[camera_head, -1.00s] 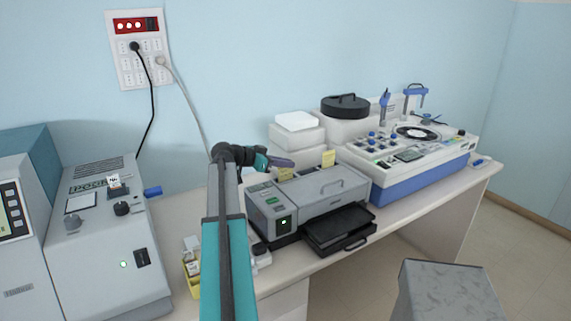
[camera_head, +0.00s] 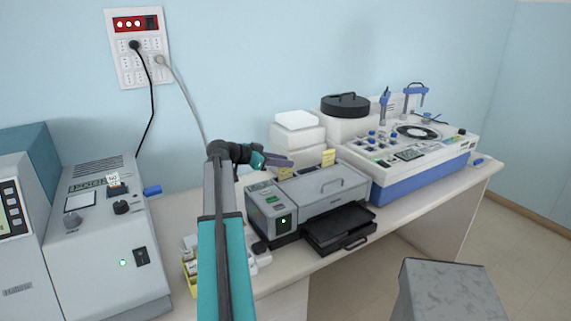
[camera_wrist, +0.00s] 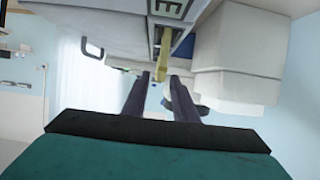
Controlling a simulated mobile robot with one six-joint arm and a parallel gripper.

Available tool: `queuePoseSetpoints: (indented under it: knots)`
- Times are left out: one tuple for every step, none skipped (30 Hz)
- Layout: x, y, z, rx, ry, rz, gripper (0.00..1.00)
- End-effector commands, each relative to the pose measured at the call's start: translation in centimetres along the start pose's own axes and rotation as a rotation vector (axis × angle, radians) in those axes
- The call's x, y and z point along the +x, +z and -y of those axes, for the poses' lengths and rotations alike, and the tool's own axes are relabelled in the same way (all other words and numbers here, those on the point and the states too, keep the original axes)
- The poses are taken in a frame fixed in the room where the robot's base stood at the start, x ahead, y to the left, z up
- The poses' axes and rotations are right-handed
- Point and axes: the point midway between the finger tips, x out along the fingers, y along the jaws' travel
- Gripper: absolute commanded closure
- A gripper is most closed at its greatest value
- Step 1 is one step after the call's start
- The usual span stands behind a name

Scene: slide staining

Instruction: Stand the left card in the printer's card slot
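The left yellow card (camera_head: 285,173) stands at the back left of the grey printer-like unit with the drawer (camera_head: 325,191). The right yellow card (camera_head: 328,158) stands further right along it. My gripper (camera_head: 278,161) is just above and behind the left card. In the wrist view my gripper (camera_wrist: 160,78) has its two dark fingers apart, with a yellow card (camera_wrist: 162,50) seen edge-on between and just beyond the tips. Contact cannot be told. A small white printed card (camera_head: 113,180) stands at a dark holder (camera_head: 118,193) on the left grey machine (camera_head: 105,245).
A yellow box (camera_head: 190,283) with white pieces sits at the front, partly hidden by my arm. White stacked boxes (camera_head: 297,132) stand behind the drawer unit. A blue-and-white machine (camera_head: 415,175) fills the right. A black cable (camera_head: 149,115) hangs from the wall panel (camera_head: 137,48).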

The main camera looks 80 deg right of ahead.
Motion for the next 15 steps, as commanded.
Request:
queuePoseSetpoints:
  knots:
    - [-0.7, 0.3, 0.0, 0.001, -0.002, -0.001, 0.74]
    - [-1.2, 0.3, 0.0, 0.001, -0.002, 0.0, 0.74]
    - [-1.8, 0.3, 0.0, 0.0, -0.003, -0.001, 0.74]
    - [-2.3, 0.3, 0.0, 0.0, -0.002, -0.001, 0.74]
    - [-2.8, 0.3, 0.0, 0.0, -0.002, -0.001, 0.74]
    - [-3.4, 0.3, 0.0, 0.0, -0.002, -0.001, 0.74]
    - [-3.9, 0.3, 0.0, 0.0, -0.003, -0.001, 0.74]
    - [-4.4, 0.3, 0.0, -0.001, -0.002, -0.001, 0.74]
    - [-5.0, 0.3, 0.0, -0.001, -0.001, 0.0, 0.74]
    - [-5.5, 0.3, 0.0, 0.0, -0.002, -0.001, 0.74]
    - [-6.0, 0.3, 0.0, 0.0, -0.003, -0.001, 0.74]
    - [-6.7, 0.3, 0.0, 0.0, -0.002, 0.0, 0.74]
    - [-7.1, 0.3, 0.0, 0.0, -0.002, 0.0, 0.74]
    - [-7.5, 0.3, 0.0, 0.0, -0.002, 0.0, 0.74]
    - [-8.1, 0.3, 0.0, 0.0, -0.002, 0.0, 0.74]
